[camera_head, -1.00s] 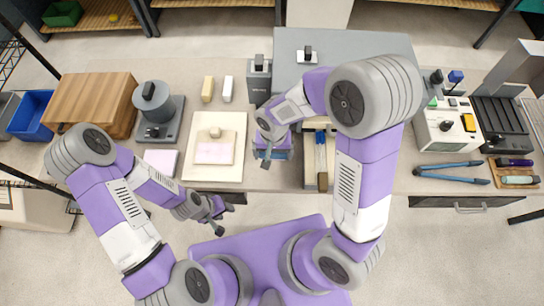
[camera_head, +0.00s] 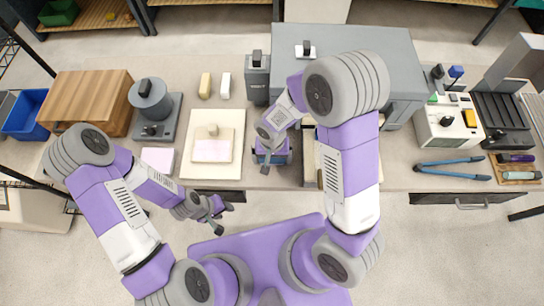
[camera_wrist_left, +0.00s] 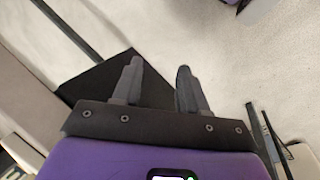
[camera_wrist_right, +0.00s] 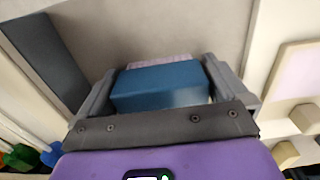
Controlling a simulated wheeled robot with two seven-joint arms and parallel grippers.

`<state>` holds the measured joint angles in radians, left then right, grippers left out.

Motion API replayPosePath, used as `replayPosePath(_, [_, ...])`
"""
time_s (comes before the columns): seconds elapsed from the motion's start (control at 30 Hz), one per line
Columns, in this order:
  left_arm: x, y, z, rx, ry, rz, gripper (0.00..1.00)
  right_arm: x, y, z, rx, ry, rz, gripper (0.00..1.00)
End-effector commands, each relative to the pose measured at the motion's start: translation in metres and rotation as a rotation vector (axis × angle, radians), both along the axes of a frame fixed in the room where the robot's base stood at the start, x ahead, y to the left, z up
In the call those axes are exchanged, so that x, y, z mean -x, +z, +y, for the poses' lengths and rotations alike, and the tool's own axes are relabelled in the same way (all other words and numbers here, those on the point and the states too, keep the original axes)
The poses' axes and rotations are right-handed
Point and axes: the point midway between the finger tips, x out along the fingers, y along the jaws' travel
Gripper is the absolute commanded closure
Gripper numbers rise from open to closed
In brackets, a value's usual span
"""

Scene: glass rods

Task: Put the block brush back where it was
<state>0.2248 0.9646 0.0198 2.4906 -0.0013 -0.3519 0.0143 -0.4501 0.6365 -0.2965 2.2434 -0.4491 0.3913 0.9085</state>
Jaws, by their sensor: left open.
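The block brush, a blue block with a pale pinkish bristle side, shows in the right wrist view (camera_wrist_right: 158,86) and partly in the head view (camera_head: 278,157). My right gripper (camera_head: 266,160) is at the table's front edge, right of the cream board. In the right wrist view its fingers (camera_wrist_right: 160,92) lie against both sides of the block, so it looks shut on the brush. Whether the brush touches the table cannot be told. My left gripper (camera_head: 219,217) is open and empty in front of the table; its parted fingers show in the left wrist view (camera_wrist_left: 158,88).
A cream board (camera_head: 232,126) with a pinkish pad lies left of my right gripper. A grey canister (camera_head: 257,80) and a large grey box (camera_head: 350,45) stand behind it. My right forearm covers most of a tray (camera_head: 309,165). Blue-handled pliers (camera_head: 452,171) lie further right.

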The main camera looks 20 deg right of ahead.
Motion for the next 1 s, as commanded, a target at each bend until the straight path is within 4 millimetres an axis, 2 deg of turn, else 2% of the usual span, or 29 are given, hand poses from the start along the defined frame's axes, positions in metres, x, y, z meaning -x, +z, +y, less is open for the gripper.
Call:
replayPosePath(0.27, [0.0,0.006,0.0,0.0,0.0,0.0,0.57,0.0,0.007,0.0,-0.001,-0.001,-0.001,0.0])
replayPosePath(0.7, [0.0,0.022,0.0,0.0,0.0,0.0,0.57,-0.001,0.097,0.0,-0.003,-0.001,-0.004,0.0])
replayPosePath(0.83, [0.0,0.025,0.0,0.0,0.0,0.0,0.57,-0.001,0.114,0.0,-0.001,0.0,-0.003,0.0])
replayPosePath(1.0, [0.0,0.026,0.0,0.0,0.0,0.0,0.57,0.0,0.124,0.0,-0.001,0.001,-0.001,0.0])
